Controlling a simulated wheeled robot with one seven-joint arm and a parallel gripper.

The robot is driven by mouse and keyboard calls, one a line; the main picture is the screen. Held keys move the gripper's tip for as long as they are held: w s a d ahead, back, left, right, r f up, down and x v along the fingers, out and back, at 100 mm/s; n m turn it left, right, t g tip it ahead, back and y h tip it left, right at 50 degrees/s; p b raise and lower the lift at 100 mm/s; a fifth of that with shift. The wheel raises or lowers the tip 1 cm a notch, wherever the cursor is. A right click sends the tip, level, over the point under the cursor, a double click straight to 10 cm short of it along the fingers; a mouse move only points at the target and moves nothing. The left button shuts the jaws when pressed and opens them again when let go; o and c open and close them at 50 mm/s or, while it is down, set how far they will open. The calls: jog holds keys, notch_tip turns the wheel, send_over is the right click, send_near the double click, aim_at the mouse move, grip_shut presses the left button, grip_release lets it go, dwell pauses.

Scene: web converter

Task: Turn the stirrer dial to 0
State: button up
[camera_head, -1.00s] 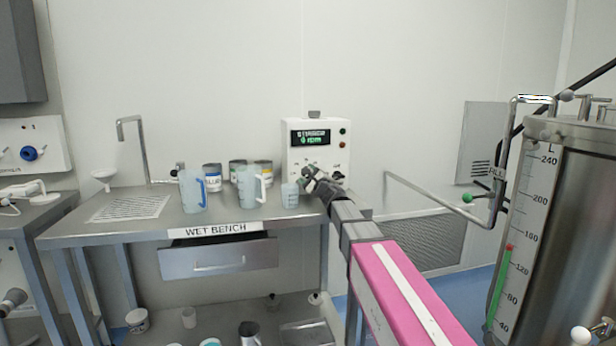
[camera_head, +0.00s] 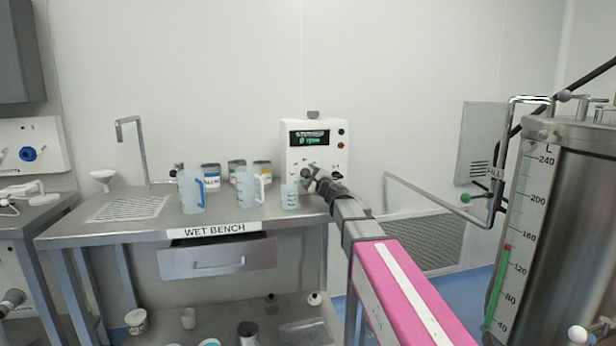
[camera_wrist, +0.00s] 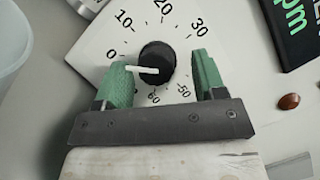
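The stirrer dial (camera_wrist: 157,62) is a round black knob with a white pointer on a white numbered face. In the wrist view its pointer lies to the left, roughly toward the 0 mark. My gripper (camera_wrist: 164,77) has its green-padded fingers on either side of the knob, with a visible gap on each side; it is open. In the head view my gripper (camera_head: 308,170) is at the front of the white stirrer box (camera_head: 300,152) and partly hides the dial. The box's display (camera_head: 309,138) shows green text that seems to read 0 rpm.
The wet bench (camera_head: 140,228) holds a blue-handled jug (camera_head: 191,190), another jug (camera_head: 249,187), a small beaker (camera_head: 289,197) close left of my gripper, and several cans behind. A green button (camera_head: 341,131) and a red one (camera_head: 340,145) sit on the box. A steel tank (camera_head: 575,220) stands right.

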jog(key=shift+s, duration=0.1)
jog(key=shift+s+d+f, duration=0.1)
jog(key=shift+s+d, duration=0.15)
jog(key=shift+s, duration=0.2)
jog(key=v, duration=0.9)
jog(key=shift+s+d, duration=0.1)
jog(key=shift+d, duration=0.05)
jog(key=shift+s+d, duration=0.15)
jog(key=shift+d, duration=0.1)
